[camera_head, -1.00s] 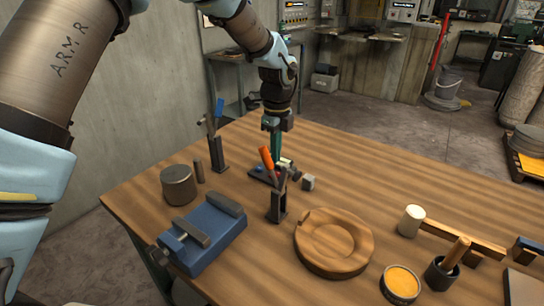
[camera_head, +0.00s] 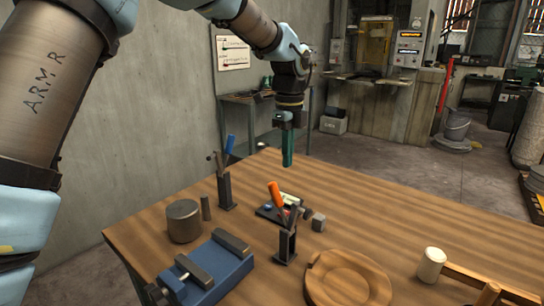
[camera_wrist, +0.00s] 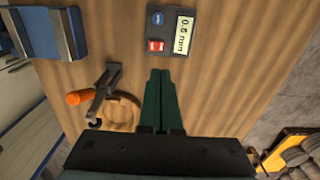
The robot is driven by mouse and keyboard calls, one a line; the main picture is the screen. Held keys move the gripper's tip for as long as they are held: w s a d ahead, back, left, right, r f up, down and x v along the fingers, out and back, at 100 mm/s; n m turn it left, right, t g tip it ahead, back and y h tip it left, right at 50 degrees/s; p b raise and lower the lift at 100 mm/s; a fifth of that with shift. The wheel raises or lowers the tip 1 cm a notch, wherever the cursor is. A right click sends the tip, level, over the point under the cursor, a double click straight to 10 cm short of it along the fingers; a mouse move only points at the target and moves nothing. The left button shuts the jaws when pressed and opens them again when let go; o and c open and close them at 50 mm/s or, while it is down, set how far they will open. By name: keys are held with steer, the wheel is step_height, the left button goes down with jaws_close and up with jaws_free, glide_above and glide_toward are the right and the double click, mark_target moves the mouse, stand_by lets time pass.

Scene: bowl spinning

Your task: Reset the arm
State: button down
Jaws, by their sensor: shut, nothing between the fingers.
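My gripper (camera_head: 287,160) hangs from my arm above the far part of the wooden table (camera_head: 400,228), pointing down. Its green fingers are together with nothing between them. In the wrist view the shut fingers (camera_wrist: 158,100) show over the wood top. The gripper is clear of the objects below it.
On the table are an orange-handled tool (camera_head: 276,196) in a black stand, a blue-handled tool (camera_head: 229,145) in another stand, a blue vise (camera_head: 215,270), a grey cylinder (camera_head: 183,220), a round wooden form (camera_head: 345,280) and a mallet (camera_head: 431,264). A gauge with a display (camera_wrist: 180,36) lies below the fingers.

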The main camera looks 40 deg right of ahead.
steer(key=w+a+n, duration=0.4)
steer(key=a+n, duration=0.1)
steer(key=a, duration=0.3)
steer(key=w+a+f+n, duration=0.1)
steer(key=w+a+n, duration=0.3)
steer(key=a, duration=0.5)
steer(key=w+a+f+n, duration=0.1)
steer(key=w+a+n, duration=0.2)
steer(key=a+n, duration=0.3)
steer(key=shift+w+a+f+t, duration=0.15)
steer(key=shift+w+a+t, duration=0.05)
steer(key=shift+a, duration=0.55)
steer(key=shift+w+a+f+t, duration=0.1)
steer(key=shift+w+a+t, duration=0.1)
steer(key=shift+a, duration=0.5)
steer(key=s+a+f+n, duration=0.1)
steer(key=s+a+n, duration=0.2)
steer(key=a+n, duration=0.5)
steer(key=s+a+f+n, duration=0.2)
steer(key=a+n, duration=0.7)
steer(key=a, duration=0.6)
steer(key=shift+s+a+f+t, duration=0.3)
steer(key=shift+s+a+t, duration=0.1)
steer(key=shift+s, duration=0.5)
